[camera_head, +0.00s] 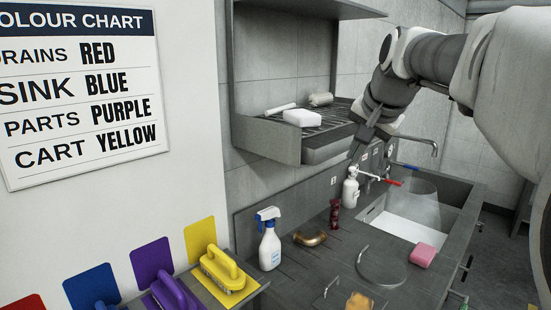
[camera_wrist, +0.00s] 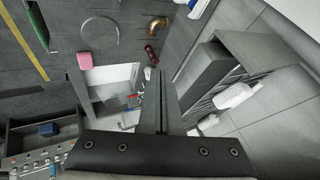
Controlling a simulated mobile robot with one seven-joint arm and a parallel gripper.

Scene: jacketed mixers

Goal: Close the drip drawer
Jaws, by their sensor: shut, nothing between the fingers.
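The drip drawer (camera_head: 328,149) is a grey box-like front under the slatted drying rack (camera_head: 318,125) of the wall unit. It appears to jut out from below the rack; how far is hard to tell. In the wrist view the drawer (camera_wrist: 204,75) shows as a grey slab right of my fingers. My gripper (camera_head: 354,153) is in the air just right of the drawer front, pointing down. In the wrist view my gripper (camera_wrist: 159,72) has its fingers together and holds nothing. I see no clear contact with the drawer.
A white block (camera_head: 302,118) lies on the rack. Brushes stand at the front left.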

